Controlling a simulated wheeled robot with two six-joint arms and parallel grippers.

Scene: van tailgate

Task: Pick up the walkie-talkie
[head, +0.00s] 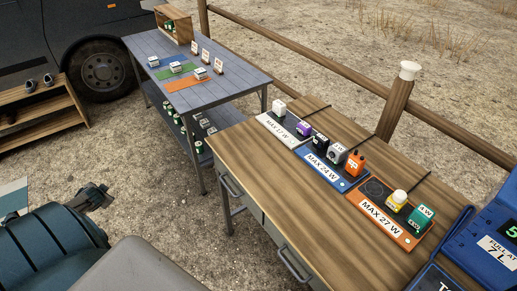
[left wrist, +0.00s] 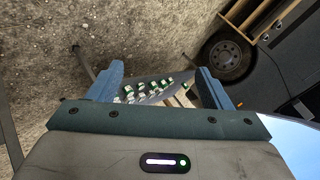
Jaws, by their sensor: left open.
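An orange device (head: 355,163) with a short dark stub on top looks like the walkie-talkie. It stands upright at the right end of the blue MAX 24 W tray (head: 345,184) on the near wooden table, in the head view. My left gripper (head: 103,196) is at the lower left of the head view, left of that table and well away from the orange device. In the left wrist view its two blue fingers (left wrist: 159,84) are apart with nothing between them. My right gripper is not in view.
A white MAX 17 W tray (head: 268,123) and an orange MAX 27 W tray (head: 408,240) flank the blue one, bearing small labelled blocks. A blue box (head: 490,245) stands at the right. The table's front left half is bare. A grey table (head: 225,85) stands behind; a post-and-rail fence (head: 395,100) runs alongside.

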